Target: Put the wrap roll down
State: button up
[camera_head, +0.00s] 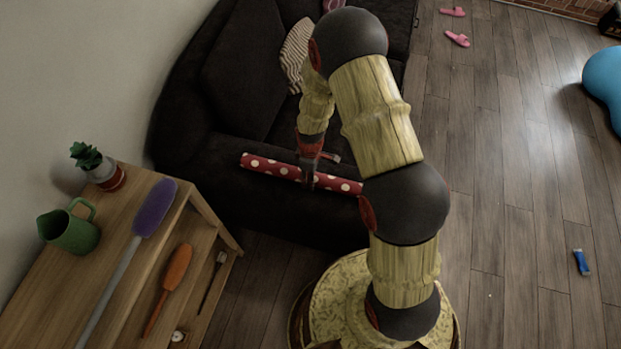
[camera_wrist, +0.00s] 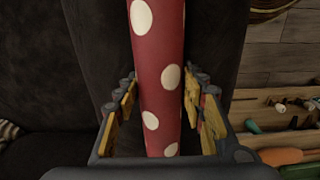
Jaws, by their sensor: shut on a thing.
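The wrap roll (camera_head: 268,169) is a long red tube with white dots. It lies roughly level over the arm of the dark sofa (camera_head: 225,200). My gripper (camera_head: 309,180) is shut on it near its middle, coming from above. In the wrist view the wrap roll (camera_wrist: 157,70) runs between the two yellow-padded fingers of my gripper (camera_wrist: 160,112), with dark sofa fabric behind it. I cannot tell whether the roll touches the sofa. Part of its right end is hidden by my arm.
A wooden shelf unit (camera_head: 127,183) at left holds a green jug (camera_head: 70,232), a potted plant (camera_head: 97,166), a purple duster (camera_head: 155,208) and an orange brush (camera_head: 176,270). A striped cushion (camera_head: 295,52) lies on the sofa. Pink slippers (camera_head: 457,39) and a blue object (camera_head: 581,262) lie on the floor.

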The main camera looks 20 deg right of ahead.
jog(key=shift+r, duration=0.15)
jog(key=o, duration=1.3)
jog(key=shift+c, duration=0.2)
